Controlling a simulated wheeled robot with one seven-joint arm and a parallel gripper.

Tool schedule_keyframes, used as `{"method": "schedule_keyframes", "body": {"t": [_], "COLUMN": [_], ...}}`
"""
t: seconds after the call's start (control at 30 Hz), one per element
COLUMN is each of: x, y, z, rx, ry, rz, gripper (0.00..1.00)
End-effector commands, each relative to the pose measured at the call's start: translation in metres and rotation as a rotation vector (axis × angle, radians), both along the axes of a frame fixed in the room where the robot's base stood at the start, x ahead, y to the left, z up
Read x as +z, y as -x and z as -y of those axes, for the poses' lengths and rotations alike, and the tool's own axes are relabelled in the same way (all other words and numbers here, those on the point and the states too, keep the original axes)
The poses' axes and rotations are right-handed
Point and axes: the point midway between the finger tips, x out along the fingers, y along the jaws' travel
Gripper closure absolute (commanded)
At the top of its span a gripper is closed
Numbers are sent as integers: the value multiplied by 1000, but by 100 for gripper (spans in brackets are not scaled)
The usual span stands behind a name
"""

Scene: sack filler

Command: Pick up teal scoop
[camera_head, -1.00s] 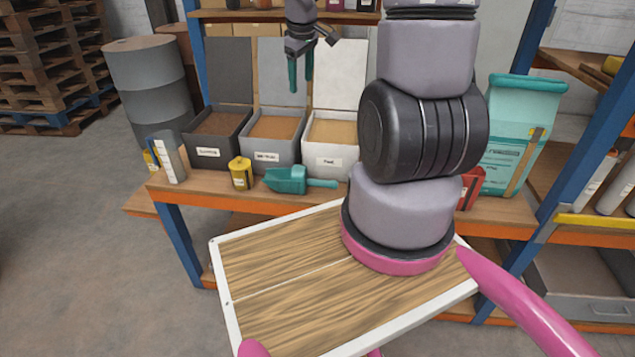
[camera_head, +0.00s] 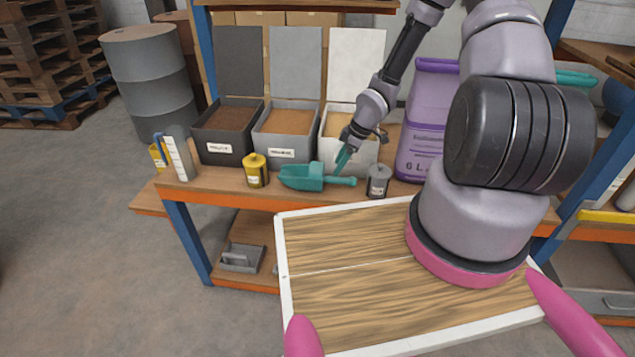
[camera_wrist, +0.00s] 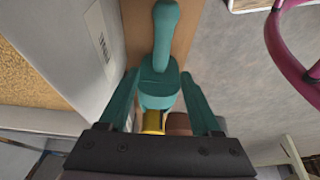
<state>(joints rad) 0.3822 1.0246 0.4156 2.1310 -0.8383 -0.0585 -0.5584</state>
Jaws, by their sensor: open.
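The teal scoop (camera_head: 301,178) lies on the wooden bench top, its handle pointing right in the head view. My gripper (camera_head: 342,162) is just above and behind the handle, fingers pointing down. In the wrist view the teal scoop (camera_wrist: 165,40) shows its rounded handle at the top and its wider part lower down. My open gripper (camera_wrist: 161,100) has one teal finger on each side of that wider part in the picture. The jaws are not closed on it. I cannot tell whether the fingertips touch the scoop.
Behind the scoop stand three open bins, the right one (camera_head: 349,152) closest to my gripper. A yellow canister (camera_head: 256,170) is left of the scoop and a grey canister (camera_head: 378,182) right of the handle. A purple sack (camera_head: 428,122) stands further right.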

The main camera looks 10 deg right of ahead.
Motion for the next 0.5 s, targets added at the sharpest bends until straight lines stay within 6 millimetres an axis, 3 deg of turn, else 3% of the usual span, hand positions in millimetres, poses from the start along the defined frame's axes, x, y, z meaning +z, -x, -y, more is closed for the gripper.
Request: {"method": "schedule_keyframes", "body": {"t": [0.5], "x": [-60], "y": [-5], "z": [-20], "rx": [0], "ry": [1], "rz": [-3], "gripper": [35]}}
